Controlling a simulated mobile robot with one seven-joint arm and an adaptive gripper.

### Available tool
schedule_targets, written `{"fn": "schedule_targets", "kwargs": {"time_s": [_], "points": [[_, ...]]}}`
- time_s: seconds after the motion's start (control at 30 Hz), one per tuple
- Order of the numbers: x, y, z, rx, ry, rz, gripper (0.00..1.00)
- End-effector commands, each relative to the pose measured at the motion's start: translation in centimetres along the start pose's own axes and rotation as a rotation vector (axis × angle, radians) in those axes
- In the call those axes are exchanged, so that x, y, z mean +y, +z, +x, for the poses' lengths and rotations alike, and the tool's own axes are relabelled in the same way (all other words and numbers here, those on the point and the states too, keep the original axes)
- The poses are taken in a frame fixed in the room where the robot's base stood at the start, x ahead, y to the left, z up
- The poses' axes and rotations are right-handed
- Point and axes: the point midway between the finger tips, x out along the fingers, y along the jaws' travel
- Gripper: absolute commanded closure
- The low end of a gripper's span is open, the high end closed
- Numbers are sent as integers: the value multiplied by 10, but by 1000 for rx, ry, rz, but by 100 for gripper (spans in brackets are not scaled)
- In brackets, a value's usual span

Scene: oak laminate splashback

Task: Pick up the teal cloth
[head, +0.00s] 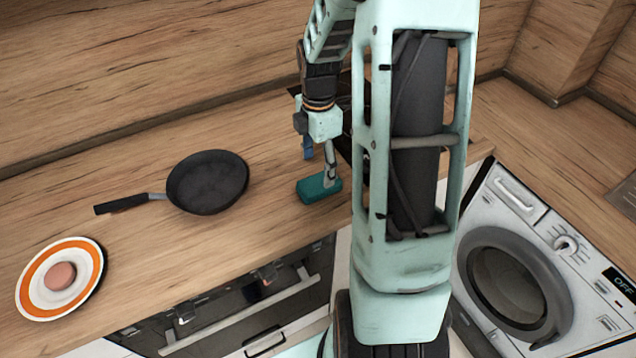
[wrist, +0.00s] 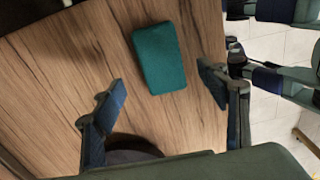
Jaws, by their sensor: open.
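The teal cloth (head: 320,189) is a small folded block lying on the wooden counter, near its front edge, just left of my arm in the head view. In the wrist view the cloth (wrist: 159,58) lies beyond my fingertips, between the lines of the two fingers. My gripper (wrist: 160,82) is open, with its blue-padded fingers spread wide and nothing between them. In the head view my gripper (head: 318,162) is just above the cloth, and part of it is hidden by my arm. Contact with the cloth cannot be made out.
A black frying pan (head: 208,182) sits left of the cloth. A plate with an orange ring (head: 92,262) bears a round pinkish item (head: 60,276) at far left. A dark hob (head: 346,140) is partly behind my arm. An oven (head: 250,300) and washing machine (head: 510,285) are below.

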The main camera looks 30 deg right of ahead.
Motion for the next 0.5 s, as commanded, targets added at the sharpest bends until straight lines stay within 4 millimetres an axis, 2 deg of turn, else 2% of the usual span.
{"fn": "schedule_targets", "kwargs": {"time_s": [0.27,0.5], "points": [[-2,0,23,1,-3,0,33],[-2,1,56,1,-2,0,33]]}}
